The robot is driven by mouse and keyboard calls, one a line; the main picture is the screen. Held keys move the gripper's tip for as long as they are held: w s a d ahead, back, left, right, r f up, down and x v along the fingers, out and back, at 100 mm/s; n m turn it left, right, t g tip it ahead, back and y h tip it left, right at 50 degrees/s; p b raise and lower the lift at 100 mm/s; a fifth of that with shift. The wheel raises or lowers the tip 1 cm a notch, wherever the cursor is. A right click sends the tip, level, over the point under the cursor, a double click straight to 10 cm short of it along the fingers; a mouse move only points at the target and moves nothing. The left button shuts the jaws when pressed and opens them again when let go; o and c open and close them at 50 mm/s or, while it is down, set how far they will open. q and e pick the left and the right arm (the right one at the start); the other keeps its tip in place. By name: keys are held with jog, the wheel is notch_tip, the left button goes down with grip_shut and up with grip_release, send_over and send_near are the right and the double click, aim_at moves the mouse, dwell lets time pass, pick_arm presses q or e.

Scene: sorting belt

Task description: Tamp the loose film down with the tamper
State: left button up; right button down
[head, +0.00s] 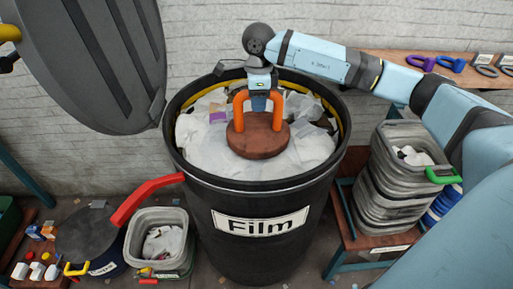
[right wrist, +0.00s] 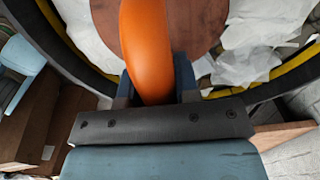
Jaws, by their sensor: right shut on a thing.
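The tamper (head: 258,138) is a round brown wooden disc with an orange arched handle. It sits on or just over the loose film (head: 200,146) inside the black barrel (head: 270,240) labelled "Film". My right gripper (head: 259,103) is shut on the orange handle from the far side. In the right wrist view the tamper handle (right wrist: 147,45) passes between the two fingers of my right gripper (right wrist: 158,85). White crumpled film surrounds the disc, below the barrel's rim. I cannot tell how hard the disc presses. My left gripper is not in view.
A grey lid (head: 95,60) stands raised at the upper left. A red lever (head: 145,197) sticks out from the barrel's left side. A grey bin (head: 157,243) stands at lower left, and stacked grey crates (head: 400,190) stand right. A wooden shelf (head: 430,68) runs behind my right arm.

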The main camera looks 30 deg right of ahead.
aim_at(258, 129)
jog(key=shift+s+f+b, duration=0.1)
jog(key=shift+f+b, duration=0.5)
jog(key=shift+f, duration=0.7)
jog(key=shift+f+b, duration=0.8)
jog(key=shift+f, duration=0.55)
jog(key=shift+f+b, duration=0.4)
jog(key=shift+f, duration=0.25)
jog(key=shift+r+p, duration=1.4)
jog(key=shift+r, duration=1.1)
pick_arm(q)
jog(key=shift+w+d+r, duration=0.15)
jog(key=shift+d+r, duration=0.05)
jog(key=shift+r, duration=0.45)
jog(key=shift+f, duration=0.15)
